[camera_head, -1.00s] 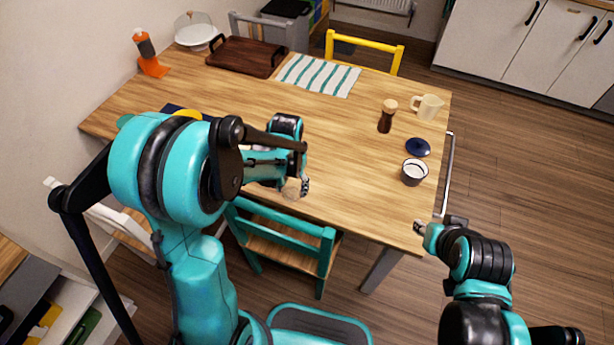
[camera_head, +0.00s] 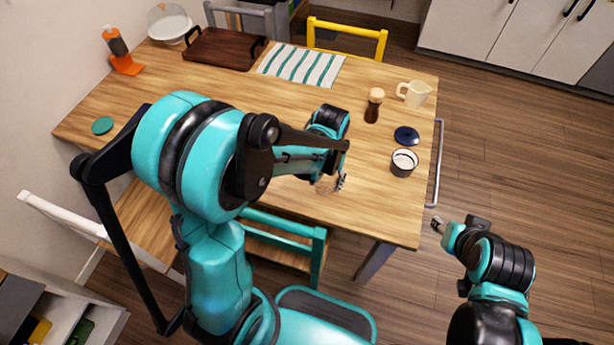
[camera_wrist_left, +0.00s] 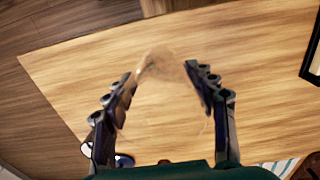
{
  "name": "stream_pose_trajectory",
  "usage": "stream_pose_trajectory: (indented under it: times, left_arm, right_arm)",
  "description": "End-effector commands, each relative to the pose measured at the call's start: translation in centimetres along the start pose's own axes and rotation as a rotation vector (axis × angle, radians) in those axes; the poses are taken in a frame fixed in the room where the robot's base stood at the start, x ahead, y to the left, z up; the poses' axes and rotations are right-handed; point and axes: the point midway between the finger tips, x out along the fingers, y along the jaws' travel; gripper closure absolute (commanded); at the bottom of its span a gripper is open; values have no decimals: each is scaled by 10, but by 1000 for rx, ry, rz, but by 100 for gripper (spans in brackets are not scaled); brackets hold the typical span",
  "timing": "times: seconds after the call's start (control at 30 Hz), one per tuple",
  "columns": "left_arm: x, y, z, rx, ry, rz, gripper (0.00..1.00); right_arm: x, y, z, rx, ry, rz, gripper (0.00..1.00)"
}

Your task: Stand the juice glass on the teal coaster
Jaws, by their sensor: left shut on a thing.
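The clear juice glass (camera_head: 325,186) is faint and see-through, in my left gripper (camera_head: 341,182) over the front part of the table. In the left wrist view the glass (camera_wrist_left: 163,68) sits between the two fingers of the left gripper (camera_wrist_left: 160,85), which are shut on it. I cannot tell its height above the wood. The teal coaster (camera_head: 102,125) lies bare near the table's left end, far to the left of the gripper. My right gripper (camera_head: 439,226) is off the table's front right corner; its fingers are too small to judge.
A grey cup (camera_head: 403,163), blue disc (camera_head: 406,136), brown shaker (camera_head: 374,106) and cream jug (camera_head: 414,93) stand at the right. A brown tray (camera_head: 225,48) and striped cloth (camera_head: 300,66) lie at the back. A teal chair (camera_head: 290,235) stands in front. The table's middle is clear.

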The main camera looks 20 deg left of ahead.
Motion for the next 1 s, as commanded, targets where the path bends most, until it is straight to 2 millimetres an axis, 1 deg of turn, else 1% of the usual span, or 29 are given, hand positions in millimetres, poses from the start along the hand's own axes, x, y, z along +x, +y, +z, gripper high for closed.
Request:
stream_pose_trajectory:
  times: [0.03, 0.2, 0.3, 0.4, 0.57, 0.8, 1.0]
  left_arm:
    - [12, -12, -8, -7, 0, 0, 80]
    - [36, -44, -32, -6, 0, 0, 80]
    - [46, -59, -42, -3, 0, 0, 80]
    - [52, -68, -48, -2, 0, 0, 80]
    - [59, -72, -51, 1, 0, 0, 80]
    - [93, -71, -51, 1, 0, 0, 80]
    - [93, -71, -51, 1, 0, 0, 80]
  right_arm:
    - [7, 0, 5, 0, 0, 0, 60]
    - [18, 0, 13, 0, 0, 0, 60]
    - [22, 0, 16, 0, 0, 0, 60]
    - [24, 0, 18, 0, 0, 0, 60]
    - [27, 0, 19, 0, 0, 0, 60]
    - [41, 0, 29, 0, 0, 0, 60]
    - [40, 0, 28, 0, 0, 0, 60]
